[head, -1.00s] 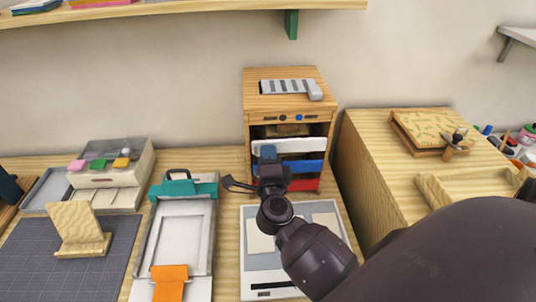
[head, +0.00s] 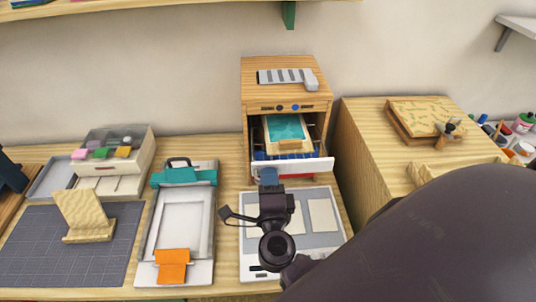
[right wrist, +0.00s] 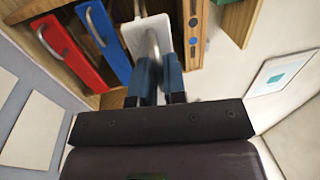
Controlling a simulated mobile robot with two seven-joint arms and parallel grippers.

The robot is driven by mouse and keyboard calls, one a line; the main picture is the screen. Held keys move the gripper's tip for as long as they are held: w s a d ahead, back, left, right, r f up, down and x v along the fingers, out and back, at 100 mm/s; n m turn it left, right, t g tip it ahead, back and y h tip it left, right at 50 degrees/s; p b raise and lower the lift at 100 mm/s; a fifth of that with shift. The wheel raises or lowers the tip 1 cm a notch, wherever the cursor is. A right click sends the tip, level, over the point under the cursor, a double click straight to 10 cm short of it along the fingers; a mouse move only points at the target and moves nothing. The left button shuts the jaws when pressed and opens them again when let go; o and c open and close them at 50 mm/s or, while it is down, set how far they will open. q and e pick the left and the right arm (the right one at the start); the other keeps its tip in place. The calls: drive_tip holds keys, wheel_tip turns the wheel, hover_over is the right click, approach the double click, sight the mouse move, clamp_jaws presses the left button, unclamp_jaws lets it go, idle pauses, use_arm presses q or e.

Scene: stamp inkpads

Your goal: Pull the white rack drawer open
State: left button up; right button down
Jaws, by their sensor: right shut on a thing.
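The rack (head: 283,93) is a wooden cabinet on the table, with drawers in its open front. Its white drawer (head: 318,166) stands pulled out. In the right wrist view the white drawer's front (right wrist: 143,37) carries a metal loop handle (right wrist: 153,45). My right gripper (head: 268,176) is in front of the drawer; in the right wrist view its blue fingers (right wrist: 160,82) are shut on that handle. A wood-framed teal panel (head: 286,128) shows in the opening; I cannot tell which drawer holds it. My left gripper is not in view.
The blue drawer (right wrist: 104,40) and red drawer (right wrist: 71,55) are beside the white one in the wrist view. A pale tray (head: 322,215) lies below the rack. A wooden box (head: 375,150) stands right, a teal-clamped frame (head: 183,178) left.

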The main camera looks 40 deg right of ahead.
drive_tip(key=r+v, duration=0.1)
drive_tip(key=v, duration=0.8)
drive_tip(key=shift+s+a+r, duration=0.15)
drive_tip(key=shift+s+r, duration=0.1)
drive_tip(key=shift+r, duration=0.25)
drive_tip(key=c, duration=1.3)
unclamp_jaws()
drive_tip(key=shift+f, duration=0.1)
drive_tip(key=shift+s+a+f, duration=0.1)
drive_tip(key=shift+s+a, duration=0.05)
